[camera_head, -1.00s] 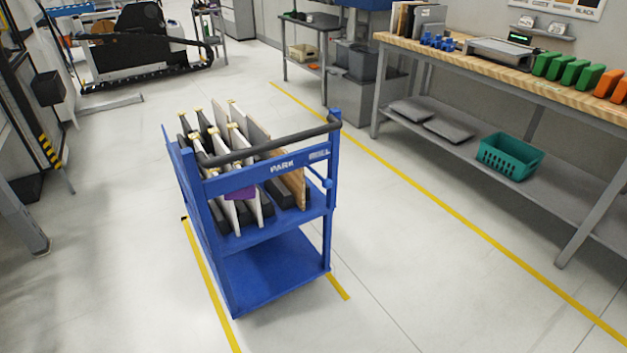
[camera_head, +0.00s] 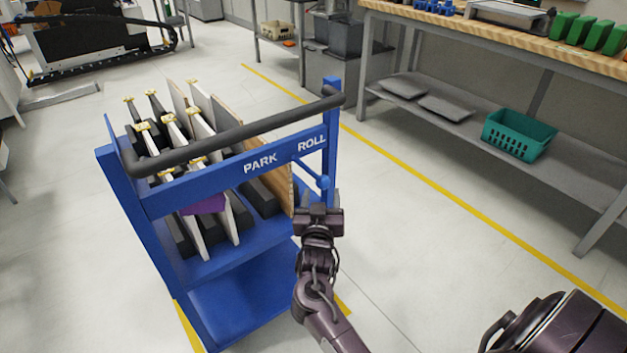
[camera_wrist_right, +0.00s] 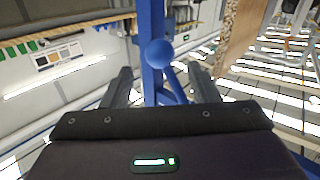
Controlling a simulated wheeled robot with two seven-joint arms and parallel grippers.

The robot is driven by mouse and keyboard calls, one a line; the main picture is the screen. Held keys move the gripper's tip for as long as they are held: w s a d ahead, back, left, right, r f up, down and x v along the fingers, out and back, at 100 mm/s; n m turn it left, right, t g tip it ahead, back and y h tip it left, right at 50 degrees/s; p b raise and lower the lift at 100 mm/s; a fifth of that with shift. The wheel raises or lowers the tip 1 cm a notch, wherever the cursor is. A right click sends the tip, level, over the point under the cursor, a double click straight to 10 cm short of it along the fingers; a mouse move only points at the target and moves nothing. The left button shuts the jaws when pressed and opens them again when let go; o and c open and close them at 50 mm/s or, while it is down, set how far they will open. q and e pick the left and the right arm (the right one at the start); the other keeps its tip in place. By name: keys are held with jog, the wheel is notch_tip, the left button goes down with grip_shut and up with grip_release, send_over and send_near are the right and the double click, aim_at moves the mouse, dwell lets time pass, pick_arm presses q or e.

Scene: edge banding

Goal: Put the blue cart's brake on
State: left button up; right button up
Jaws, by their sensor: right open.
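The blue cart (camera_head: 225,310) stands in front of me, with a black push handle (camera_head: 240,130) and a blue panel lettered PARK (camera_head: 260,163) and ROLL (camera_head: 312,144). A blue brake lever runs from the panel to a round knob (camera_head: 323,181) below ROLL. My right gripper (camera_head: 320,212) is open just below the knob, apart from it as far as I can tell. In the right wrist view the knob (camera_wrist_right: 159,53) is ahead of the open fingers and roughly midway between them. My left gripper is not in view.
The cart carries several upright panels (camera_head: 215,245) and parts on its upper shelf. A workbench (camera_head: 480,40) with a teal basket (camera_head: 519,135) on its lower shelf stands at the right. Floor between cart and bench is clear, marked by a yellow line (camera_head: 440,191).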

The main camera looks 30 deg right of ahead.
aim_at(323, 186)
jog(key=x, duration=0.6)
jog(key=shift+w+d+b, duration=0.1)
jog(key=shift+w+b, duration=0.05)
jog(key=shift+b, duration=0.2)
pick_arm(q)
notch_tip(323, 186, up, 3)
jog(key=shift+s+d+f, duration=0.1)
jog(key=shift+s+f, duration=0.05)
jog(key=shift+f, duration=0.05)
pick_arm(e)
jog(key=shift+c, duration=0.2)
jog(key=shift+f, duration=0.1)
grip_shut()
